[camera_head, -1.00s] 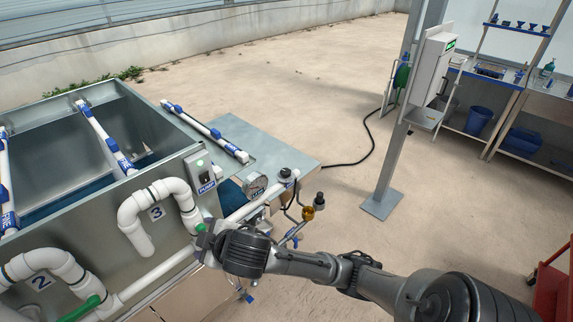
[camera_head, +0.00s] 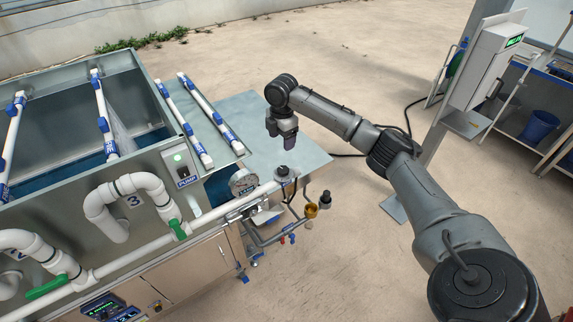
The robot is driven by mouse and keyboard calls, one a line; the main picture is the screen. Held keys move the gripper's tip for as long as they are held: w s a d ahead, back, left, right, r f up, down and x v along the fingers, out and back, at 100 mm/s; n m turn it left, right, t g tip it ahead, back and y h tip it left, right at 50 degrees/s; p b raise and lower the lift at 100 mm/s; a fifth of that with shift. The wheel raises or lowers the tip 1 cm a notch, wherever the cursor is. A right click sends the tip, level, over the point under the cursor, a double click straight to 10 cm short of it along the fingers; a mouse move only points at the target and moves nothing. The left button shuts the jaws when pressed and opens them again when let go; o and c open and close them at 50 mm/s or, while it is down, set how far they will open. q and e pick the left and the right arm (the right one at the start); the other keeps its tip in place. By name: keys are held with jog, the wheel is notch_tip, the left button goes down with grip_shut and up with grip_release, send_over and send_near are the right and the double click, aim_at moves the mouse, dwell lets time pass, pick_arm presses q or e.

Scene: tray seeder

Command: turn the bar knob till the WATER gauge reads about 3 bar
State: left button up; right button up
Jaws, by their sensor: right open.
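The round WATER gauge (camera_head: 243,183) has a white face and stands above the front pipe, right of the PUMP switch box. Its needle is too small to read. A black knob (camera_head: 283,172) sits on top of the fitting right of the gauge. Another dark knob (camera_head: 325,199) stands farther right, beside a brass part; I cannot tell for sure which is the bar knob. My left gripper is out of view.
Green-handled valves (camera_head: 178,230) sit along the white front pipe (camera_head: 130,258). The steel tank (camera_head: 60,75) with white bars is at the left. A flat metal table (camera_head: 262,118) lies behind the gauge. A grey post and cabinet (camera_head: 488,65) stand at the right.

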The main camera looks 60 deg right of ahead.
aim_at(283, 169)
notch_tip(283, 169, down, 14)
jog(key=n, duration=0.2)
jog(key=shift+s+n+b, duration=0.15)
jog(key=shift+n+b, duration=0.15)
jog(key=shift+b, duration=0.1)
jog(key=shift+c, duration=0.2)
